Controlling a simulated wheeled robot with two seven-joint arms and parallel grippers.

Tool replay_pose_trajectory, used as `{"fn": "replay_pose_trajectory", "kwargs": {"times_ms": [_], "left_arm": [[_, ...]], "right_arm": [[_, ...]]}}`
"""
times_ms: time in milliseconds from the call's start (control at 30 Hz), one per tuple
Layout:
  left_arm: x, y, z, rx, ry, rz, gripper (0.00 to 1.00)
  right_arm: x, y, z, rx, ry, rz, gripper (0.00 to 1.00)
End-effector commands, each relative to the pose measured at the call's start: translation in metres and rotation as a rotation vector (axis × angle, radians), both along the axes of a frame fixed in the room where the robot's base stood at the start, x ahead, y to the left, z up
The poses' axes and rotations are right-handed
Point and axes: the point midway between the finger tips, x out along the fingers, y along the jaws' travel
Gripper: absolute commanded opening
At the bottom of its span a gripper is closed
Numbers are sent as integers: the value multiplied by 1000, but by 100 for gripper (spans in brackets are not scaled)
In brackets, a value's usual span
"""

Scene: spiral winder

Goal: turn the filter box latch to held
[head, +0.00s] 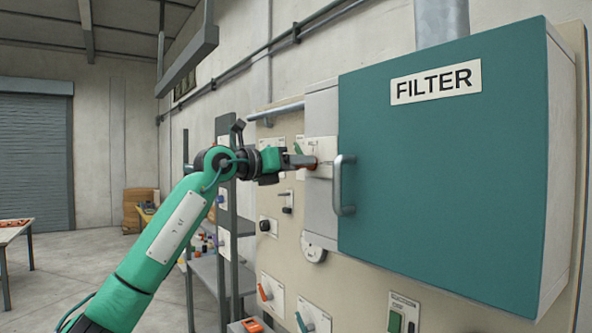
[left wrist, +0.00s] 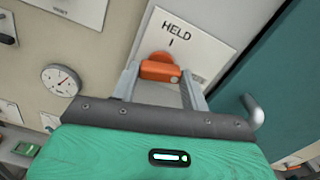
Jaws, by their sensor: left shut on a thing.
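The filter box (head: 440,170) is a large wall box with a teal door, a FILTER sign and a grey bar handle. Its orange latch (left wrist: 162,68) sits on a white label plate (left wrist: 195,45) that reads HELD above a short tick mark. A second label at the plate's lower right is too blurred to read. My left gripper (left wrist: 160,80) is shut on the orange latch, with one finger on each side. In the head view my left gripper (head: 304,163) reaches the plate left of the door handle. Which mark the latch points to is not clear. My right gripper is out of view.
The grey door handle (head: 342,185) stands out close to the right of my left gripper. A round gauge (left wrist: 61,80) and several switches are on the beige panel (head: 355,282). Grey shelving (head: 207,270) is behind my left arm.

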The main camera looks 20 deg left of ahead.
Motion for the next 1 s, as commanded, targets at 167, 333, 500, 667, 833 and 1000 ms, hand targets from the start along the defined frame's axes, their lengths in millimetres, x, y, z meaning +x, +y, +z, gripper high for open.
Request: {"fn": "replay_pose_trajectory", "kwargs": {"times_ms": [167,333,500,667,833,1000], "left_arm": [[-1,0,-1,-133,99,1,23],[-1,1,-1,-261,199,1,23],[0,1,-1,-390,298,2,23],[-1,1,0,-509,391,0,23],[-1,1,0,-635,489,0,23],[-1,1,0,-759,586,0,23]], "right_arm": [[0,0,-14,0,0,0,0],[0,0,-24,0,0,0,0],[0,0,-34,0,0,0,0],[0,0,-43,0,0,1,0],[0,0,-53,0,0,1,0],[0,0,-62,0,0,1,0]]}}
